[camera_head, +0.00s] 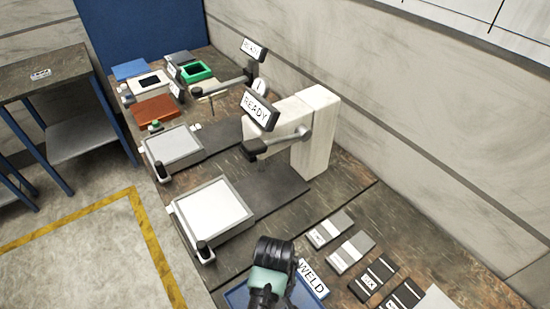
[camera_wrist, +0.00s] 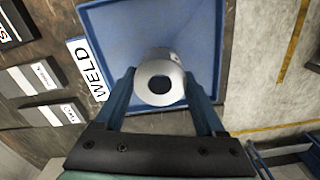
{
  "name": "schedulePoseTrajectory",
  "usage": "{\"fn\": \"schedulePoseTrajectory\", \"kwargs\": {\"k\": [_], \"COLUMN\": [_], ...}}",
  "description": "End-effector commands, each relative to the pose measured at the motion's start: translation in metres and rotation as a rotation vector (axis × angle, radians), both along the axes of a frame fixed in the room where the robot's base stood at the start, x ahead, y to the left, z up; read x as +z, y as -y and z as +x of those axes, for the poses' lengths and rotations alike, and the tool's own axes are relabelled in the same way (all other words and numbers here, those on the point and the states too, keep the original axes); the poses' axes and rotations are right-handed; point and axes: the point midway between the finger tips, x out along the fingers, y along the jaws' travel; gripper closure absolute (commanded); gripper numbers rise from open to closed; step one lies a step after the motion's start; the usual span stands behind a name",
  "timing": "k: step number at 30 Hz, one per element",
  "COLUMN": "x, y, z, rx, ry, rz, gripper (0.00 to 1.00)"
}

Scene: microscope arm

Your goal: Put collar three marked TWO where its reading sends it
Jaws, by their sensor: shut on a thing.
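A short pale grey ring-shaped collar (camera_wrist: 174,56) with a dark bore sits between the fingers of my gripper (camera_wrist: 160,88) in the wrist view. My gripper is shut on it. No marking on the collar can be read. Below the collar is a blue square tray (camera_wrist: 115,22) with a raised rim. A white label reading WELD (camera_wrist: 88,70) stands along its edge. In the head view my gripper (camera_head: 270,285) is over the blue tray (camera_head: 236,299) at the bottom, next to the WELD label (camera_head: 313,279), and hides the collar. Whether the collar touches the tray cannot be told.
Two stations with READY signs (camera_head: 258,109) (camera_head: 254,49) stand behind, with pale square plates (camera_head: 213,208) (camera_head: 173,148) in front. Several grey labelled blocks (camera_head: 349,252) lie right of the tray. Green (camera_head: 198,71), orange (camera_head: 154,109) and blue (camera_head: 130,69) containers stand at the far end.

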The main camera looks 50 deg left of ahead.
Motion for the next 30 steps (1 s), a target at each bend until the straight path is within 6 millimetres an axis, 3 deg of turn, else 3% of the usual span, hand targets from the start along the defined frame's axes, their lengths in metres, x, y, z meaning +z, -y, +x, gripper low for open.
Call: {"fn": "schedulePoseTrajectory", "kwargs": {"k": [8,21,22,26,30], "x": [-0.034,-0.04,-0.041,-0.041,-0.041], "y": [-0.001,-0.001,0.0,0.0,0.0], "z": [0.0,0.001,0.0,0.0,0.0], "rx": [0.001,0.0,0.001,0.001,0.001], "ry": [0.001,0.003,0.0,0.0,0.0], "rz": [0.001,0.002,0.0,0.0,0.0], "gripper": [1.0,1.0,0.24,0.01,0.0]}}
